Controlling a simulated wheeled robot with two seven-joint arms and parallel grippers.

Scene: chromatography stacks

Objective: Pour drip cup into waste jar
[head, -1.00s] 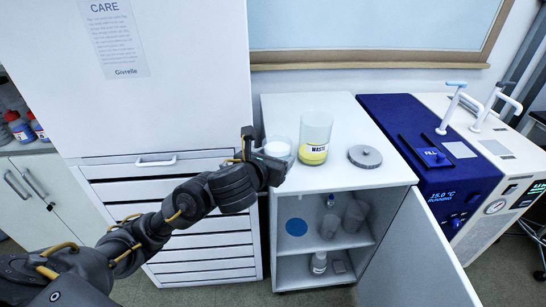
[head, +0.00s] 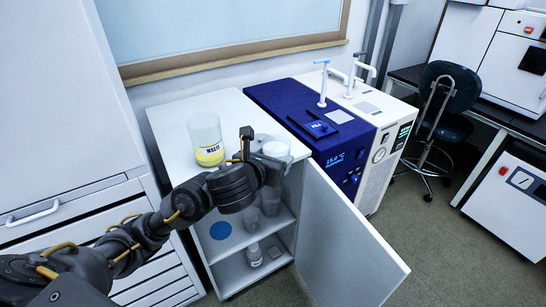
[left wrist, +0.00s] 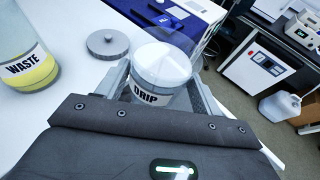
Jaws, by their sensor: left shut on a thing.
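The drip cup is a clear cup with a white DRIP label, seen in the left wrist view (left wrist: 158,68) and the head view (head: 276,149). My left gripper (head: 270,164) is shut on it, one finger on each side, in the left wrist view too (left wrist: 162,80). The cup looks about upright; its contents are hard to make out. The waste jar (head: 206,140), a clear open jar with yellow liquid and a WASTE label, stands on the white cabinet top. It also shows in the left wrist view (left wrist: 27,55). The cup is right of the jar, apart from it. My right gripper is out of view.
A grey round lid (left wrist: 107,44) lies on the cabinet top (head: 176,118) between jar and cup. The cabinet door (head: 338,240) stands open below, with vessels on its shelves. A blue-topped chiller (head: 310,115) adjoins on the right. A drawer unit (head: 60,200) stands left.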

